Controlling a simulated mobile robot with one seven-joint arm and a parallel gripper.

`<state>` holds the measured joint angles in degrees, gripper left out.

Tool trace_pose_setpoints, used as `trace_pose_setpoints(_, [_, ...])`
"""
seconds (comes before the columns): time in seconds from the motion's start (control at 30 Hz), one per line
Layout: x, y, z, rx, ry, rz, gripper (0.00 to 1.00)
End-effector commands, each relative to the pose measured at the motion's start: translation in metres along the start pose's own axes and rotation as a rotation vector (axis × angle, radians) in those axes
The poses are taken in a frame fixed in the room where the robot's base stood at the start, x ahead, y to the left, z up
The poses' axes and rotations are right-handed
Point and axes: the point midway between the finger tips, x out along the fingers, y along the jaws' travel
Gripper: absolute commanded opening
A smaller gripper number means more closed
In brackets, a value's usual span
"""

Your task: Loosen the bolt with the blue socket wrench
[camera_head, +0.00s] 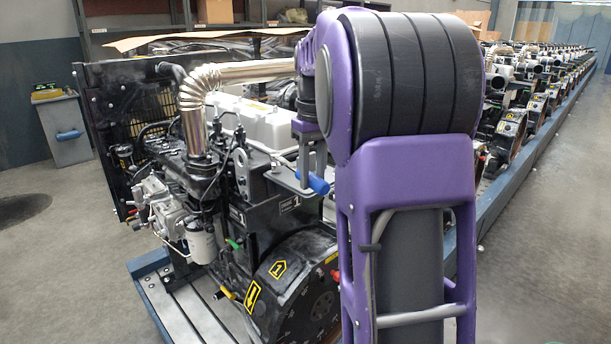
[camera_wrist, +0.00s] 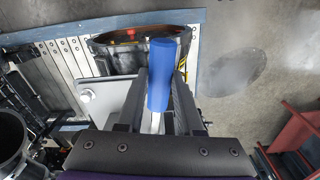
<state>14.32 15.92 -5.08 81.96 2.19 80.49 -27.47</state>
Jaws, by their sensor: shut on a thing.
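The blue socket wrench shows in the head view as a blue handle (camera_head: 318,185) at the lower end of my gripper (camera_head: 312,158). In the wrist view, the blue handle (camera_wrist: 160,72) and its short metal shaft (camera_wrist: 155,122) lie between the two dark fingers of my gripper (camera_wrist: 159,98), which is shut on it. A silver bolt head (camera_wrist: 86,95) sits on a light grey plate left of the fingers, apart from the wrench. I cannot make out this bolt in the head view. The wrench's socket end is hidden.
The black diesel engine (camera_head: 265,195) with a silver exhaust pipe (camera_head: 193,110) stands close to my arm on a slatted blue-edged platform (camera_head: 150,262). A long row of engines (camera_head: 520,110) runs back at right. A grey bin (camera_head: 65,132) stands at left. The left floor is mostly clear.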

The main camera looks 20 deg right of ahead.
Motion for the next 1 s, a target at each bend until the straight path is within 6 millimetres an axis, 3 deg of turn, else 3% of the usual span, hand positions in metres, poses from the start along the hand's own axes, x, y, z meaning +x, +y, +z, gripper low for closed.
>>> trace_pose_setpoints(0.2, [-0.001, 0.009, -0.001, -0.055, 0.006, 0.000, 0.00])
trace_pose_setpoints(1.0, [-0.018, 0.008, -0.001, -0.054, 0.003, -0.001, 0.00])
